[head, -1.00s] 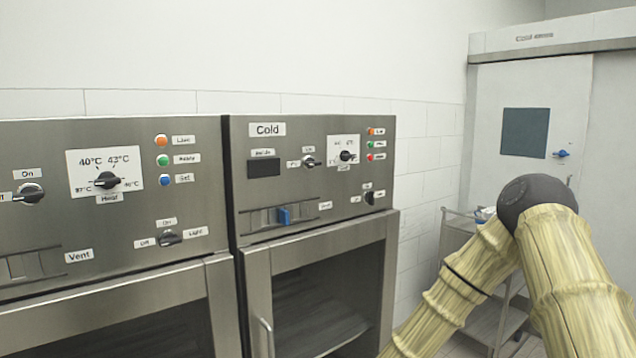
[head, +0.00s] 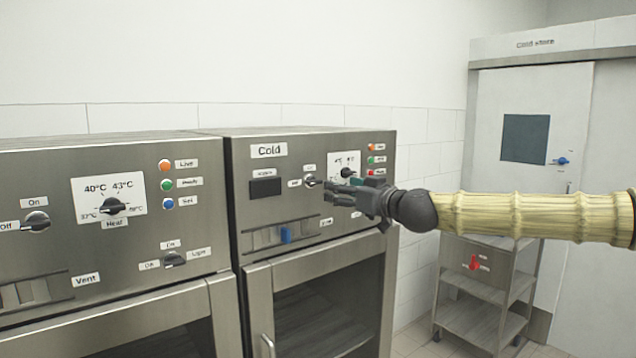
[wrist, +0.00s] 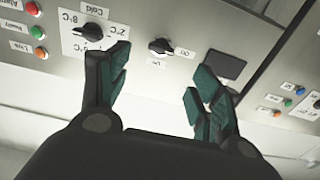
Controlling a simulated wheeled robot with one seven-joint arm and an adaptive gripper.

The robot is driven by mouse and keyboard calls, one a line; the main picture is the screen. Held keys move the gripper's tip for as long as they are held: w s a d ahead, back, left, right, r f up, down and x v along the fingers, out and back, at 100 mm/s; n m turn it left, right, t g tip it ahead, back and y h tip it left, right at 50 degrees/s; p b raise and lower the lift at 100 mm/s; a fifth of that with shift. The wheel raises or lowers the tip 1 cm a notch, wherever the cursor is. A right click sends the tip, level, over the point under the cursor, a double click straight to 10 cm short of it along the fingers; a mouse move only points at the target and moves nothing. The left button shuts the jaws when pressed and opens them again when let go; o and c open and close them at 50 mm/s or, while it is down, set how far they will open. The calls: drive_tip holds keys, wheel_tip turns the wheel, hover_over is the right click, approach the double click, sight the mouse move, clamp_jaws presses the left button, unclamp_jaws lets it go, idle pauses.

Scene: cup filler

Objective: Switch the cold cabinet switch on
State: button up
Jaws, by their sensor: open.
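The cold cabinet (head: 242,185) is steel, with a "Cold" label at its upper left. Its switch (head: 311,181) is a small black knob on a round plate, with one label to its left and one above. My gripper (head: 332,188) is open and empty, just right of the switch and in front of the panel. In the upside-down wrist view the switch (wrist: 160,46) shows beyond and between the spread fingers, apart from them. Its handle lies about level there, towards the right-hand label. The label words are too small to read surely.
A temperature dial (head: 347,172) and coloured lamps (head: 371,160) are right of the switch. A blue vent slider (head: 286,235) is below it. A heated cabinet (head: 130,245) stands left, a shelf trolley (head: 485,285) right. My fingers and wrist hide the panel's lower right.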

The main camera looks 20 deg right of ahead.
sight(317, 182)
drive_tip(key=shift+p+x, duration=2)
drive_tip(key=shift+x, duration=3.4)
drive_tip(key=shift+c, duration=0.4)
drive_tip(key=c, duration=0.9)
